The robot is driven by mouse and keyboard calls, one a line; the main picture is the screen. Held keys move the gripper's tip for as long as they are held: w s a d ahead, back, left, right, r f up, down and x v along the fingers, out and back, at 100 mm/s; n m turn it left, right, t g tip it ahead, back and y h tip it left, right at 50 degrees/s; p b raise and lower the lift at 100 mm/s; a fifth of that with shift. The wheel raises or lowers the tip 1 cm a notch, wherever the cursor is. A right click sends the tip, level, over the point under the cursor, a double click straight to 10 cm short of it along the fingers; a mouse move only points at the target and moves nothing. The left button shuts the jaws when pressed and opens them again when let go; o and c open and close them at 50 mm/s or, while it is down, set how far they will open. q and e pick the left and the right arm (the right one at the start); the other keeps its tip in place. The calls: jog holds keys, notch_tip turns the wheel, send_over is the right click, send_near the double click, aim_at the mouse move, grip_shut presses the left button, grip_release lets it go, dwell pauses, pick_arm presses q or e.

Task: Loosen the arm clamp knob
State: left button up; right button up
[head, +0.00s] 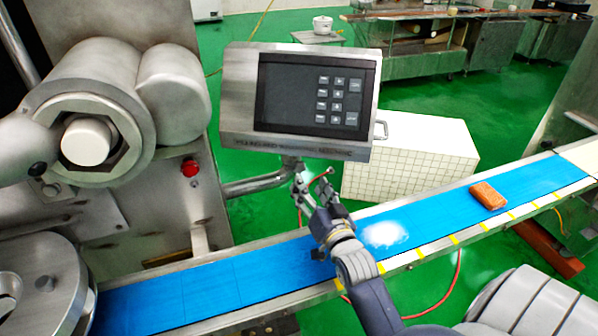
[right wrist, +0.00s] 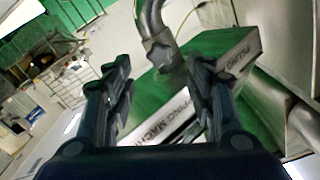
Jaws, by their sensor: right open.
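The arm clamp knob (right wrist: 163,56) is a grey lobed knob on a clamp at the end of a bent metal pipe, seen in the right wrist view. It appears ahead of the gap between my right gripper's fingers, with no contact visible. My right gripper (right wrist: 158,78) is open and empty. In the head view my right gripper (head: 313,188) is below the control panel (head: 300,100), beside the support pipe (head: 255,184). The knob is hard to make out there. My left gripper does not show.
A blue conveyor belt (head: 210,280) runs below my right gripper, with a brown block (head: 487,196) on it. A large metal machine with a red button (head: 190,168) stands at the left. A white tiled box (head: 410,160) stands behind the belt.

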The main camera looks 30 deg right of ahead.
aim_at(300, 170)
jog(key=b+x, duration=0.2)
jog(key=x, duration=0.4)
jog(key=shift+w+f+b, duration=0.2)
jog(key=shift+w+b, duration=0.15)
jog(key=shift+w, duration=0.05)
jog(key=shift+b+x, duration=0.3)
jog(key=shift+x, duration=0.55)
jog(key=shift+r, duration=0.1)
jog(key=c, duration=1.1)
